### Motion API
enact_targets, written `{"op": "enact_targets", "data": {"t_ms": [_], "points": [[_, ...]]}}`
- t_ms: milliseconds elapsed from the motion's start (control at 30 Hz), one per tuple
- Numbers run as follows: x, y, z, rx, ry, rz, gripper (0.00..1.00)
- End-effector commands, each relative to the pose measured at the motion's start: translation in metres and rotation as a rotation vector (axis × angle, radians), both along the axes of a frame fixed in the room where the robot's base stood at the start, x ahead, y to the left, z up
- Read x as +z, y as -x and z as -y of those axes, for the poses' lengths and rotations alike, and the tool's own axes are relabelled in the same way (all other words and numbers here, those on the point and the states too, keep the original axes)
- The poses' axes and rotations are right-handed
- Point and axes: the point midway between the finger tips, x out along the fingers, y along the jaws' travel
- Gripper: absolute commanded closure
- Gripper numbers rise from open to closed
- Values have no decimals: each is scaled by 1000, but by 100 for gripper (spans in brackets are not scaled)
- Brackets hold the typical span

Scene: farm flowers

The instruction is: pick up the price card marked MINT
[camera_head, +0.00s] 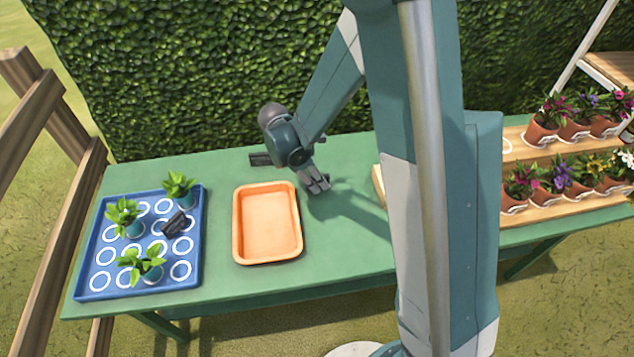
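One dark price card (174,223) leans among the plants in the blue tray at the left. Another dark card (260,159) lies or stands near the back edge of the green table, partly behind my gripper's wrist. The writing on both is too small to read, so I cannot tell which is marked MINT. My gripper (319,186) points down over the table, right of the orange tray and to the right of the back card. No object shows in it. Its fingers are too small to tell whether they are open or shut.
The blue tray (82,287) holds several leafy green plants among white rings. An empty orange tray (267,228) stands mid-table. A wooden stepped stand (543,211) with potted flowers is at the right. The green table (222,289) is bare around the orange tray. A hedge rises behind.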

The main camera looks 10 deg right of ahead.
Motion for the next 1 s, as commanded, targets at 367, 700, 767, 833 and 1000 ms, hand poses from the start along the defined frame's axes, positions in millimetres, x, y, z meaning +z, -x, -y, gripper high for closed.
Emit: {"op": "enact_targets", "data": {"t_ms": [367, 700, 767, 833, 1000], "points": [[0, 0, 0, 0, 0, 0, 100], [2, 0, 0, 0, 0, 0, 100], [4, 0, 0, 0, 0, 0, 100], [8, 0, 0, 0, 0, 0, 100], [24, 0, 0, 0, 0, 0, 100]]}}
